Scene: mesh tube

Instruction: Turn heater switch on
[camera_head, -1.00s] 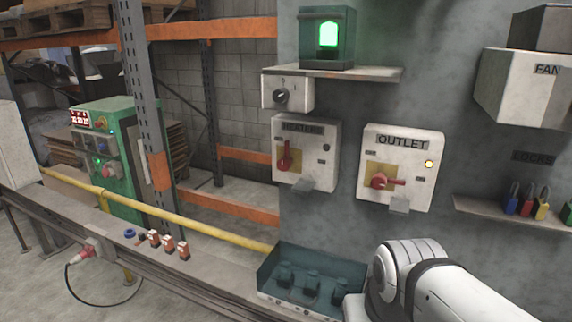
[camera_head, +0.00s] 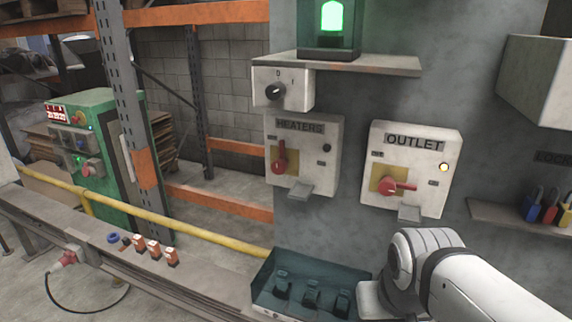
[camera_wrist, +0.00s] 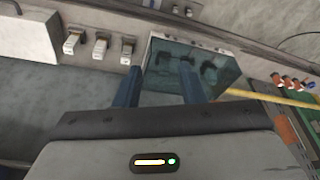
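The heaters box (camera_head: 317,167) is a pale panel on the grey wall, labelled HEATERS. Its red heater switch handle (camera_head: 281,158) stands upright on a yellow plate, and the small round lamp (camera_head: 327,148) beside it looks dark. My arm is at the lower right of the head view, below the outlet box and apart from the heaters box. My gripper (camera_wrist: 159,88) shows in the wrist view with its two blue-grey fingers apart and nothing held between them. The heater switch cannot be made out in the wrist view.
The outlet box (camera_head: 432,150) has a sideways red handle (camera_head: 396,187) and a lit yellow lamp. A blue-green tray (camera_head: 262,285) with dark items sits below, also in the wrist view (camera_wrist: 160,95). A shelf (camera_head: 375,65) with a green lamp (camera_head: 331,18) and a dial box (camera_head: 295,101) are above.

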